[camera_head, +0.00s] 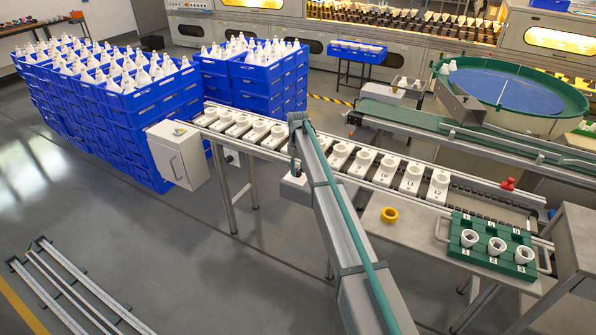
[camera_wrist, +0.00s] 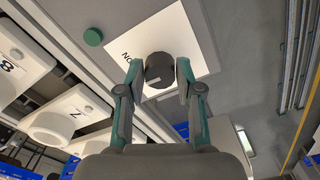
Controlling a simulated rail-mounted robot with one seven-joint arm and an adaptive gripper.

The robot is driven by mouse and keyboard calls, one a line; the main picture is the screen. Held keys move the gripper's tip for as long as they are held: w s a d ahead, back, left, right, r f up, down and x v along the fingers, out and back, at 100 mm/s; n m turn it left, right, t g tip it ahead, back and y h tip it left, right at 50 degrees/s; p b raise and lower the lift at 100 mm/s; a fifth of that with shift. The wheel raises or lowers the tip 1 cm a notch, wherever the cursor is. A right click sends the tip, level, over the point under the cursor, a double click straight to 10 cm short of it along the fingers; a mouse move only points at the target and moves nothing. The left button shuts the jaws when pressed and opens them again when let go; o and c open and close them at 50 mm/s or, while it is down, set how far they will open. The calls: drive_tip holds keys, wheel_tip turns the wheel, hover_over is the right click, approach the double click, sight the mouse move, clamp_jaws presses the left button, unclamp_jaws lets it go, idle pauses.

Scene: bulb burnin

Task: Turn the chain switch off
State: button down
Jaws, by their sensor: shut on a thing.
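The chain switch is a round dark knob (camera_wrist: 157,72) with a pale pointer line, on a white plate (camera_wrist: 189,20). The letters "ON" show on the plate, upside down, to the left of the knob. My gripper (camera_wrist: 159,66) has one finger on each side of the knob and is shut on it. The pointer line lies tilted toward the lower left in the wrist view. In the head view my arm hides most of the switch; a pale box (camera_head: 293,190) shows partly beside it.
A green round button (camera_wrist: 93,37) is next to the plate. Numbered white sockets line the conveyor, with socket 7 (camera_wrist: 75,112) and socket 8 (camera_wrist: 22,62) close to my gripper.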

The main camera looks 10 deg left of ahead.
sight(298, 170)
drive_tip(key=n, duration=0.3)
drive_tip(key=shift+n+b, duration=0.35)
drive_tip(key=shift+n, duration=1.95)
drive_tip(key=c, duration=0.8)
unclamp_jaws()
drive_tip(key=shift+o, duration=0.2)
wheel_tip(298, 170, up, 12)
